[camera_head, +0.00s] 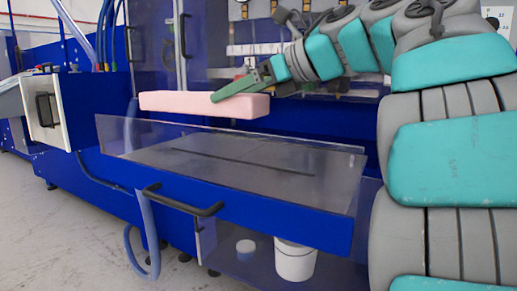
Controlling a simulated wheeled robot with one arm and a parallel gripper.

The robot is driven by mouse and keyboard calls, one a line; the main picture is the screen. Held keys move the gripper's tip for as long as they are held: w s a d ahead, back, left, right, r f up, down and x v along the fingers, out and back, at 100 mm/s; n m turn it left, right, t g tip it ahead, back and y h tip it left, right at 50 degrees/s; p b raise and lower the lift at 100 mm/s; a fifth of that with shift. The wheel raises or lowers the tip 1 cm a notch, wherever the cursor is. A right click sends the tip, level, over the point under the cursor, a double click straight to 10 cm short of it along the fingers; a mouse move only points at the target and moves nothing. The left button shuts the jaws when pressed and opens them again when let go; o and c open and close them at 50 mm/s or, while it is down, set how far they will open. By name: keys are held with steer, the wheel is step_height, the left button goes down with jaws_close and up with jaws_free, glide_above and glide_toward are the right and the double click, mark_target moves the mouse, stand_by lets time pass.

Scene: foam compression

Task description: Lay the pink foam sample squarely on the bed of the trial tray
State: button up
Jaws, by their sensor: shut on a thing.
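The pink foam sample (180,102) is a long flat block, held roughly level in the air above the back part of the trial tray. My gripper (229,94) is shut on it near its right end, coming in from the upper right. The foam is apart from the bed. A dark line or slot runs across the bed, which is otherwise bare. The foam's far side is hidden.
The blue machine frame (300,119) stands behind the tray. A control box (45,110) is at the left. A white bucket (295,262) and a small tub (245,250) sit below the tray.

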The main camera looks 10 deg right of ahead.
steer(key=shift+w+d+f, duration=0.1)
steer(key=shift+w+d, duration=0.1)
steer(key=shift+w, duration=0.1)
steer(key=shift+f, duration=0.5)
steer(key=shift+f+b, duration=0.35)
steer(key=shift+b, duration=0.1)
step_height(320, 180, down, 5)
steer(key=shift+r+b, duration=0.15)
steer(key=shift+b, duration=0.65)
steer(key=shift+f, duration=0.2)
steer(key=w+d+p, duration=0.1)
steer(key=w+d, duration=0.2)
steer(key=d, duration=0.1)
steer(key=w+d+f+p, duration=0.1)
steer(key=w+d, duration=0.2)
steer(key=w, duration=0.1)
steer(key=w+d+p, duration=0.1)
steer(key=w+d, duration=0.2)
steer(key=d, duration=0.1)
steer(key=shift+w+d+f, duration=0.25)
steer(key=shift+w+d, duration=0.1)
steer(key=shift+f, duration=1.8)
steer(key=shift+f, duration=0.1)
steer(key=o, duration=1.1)
steer(key=shift+c, duration=0.2)
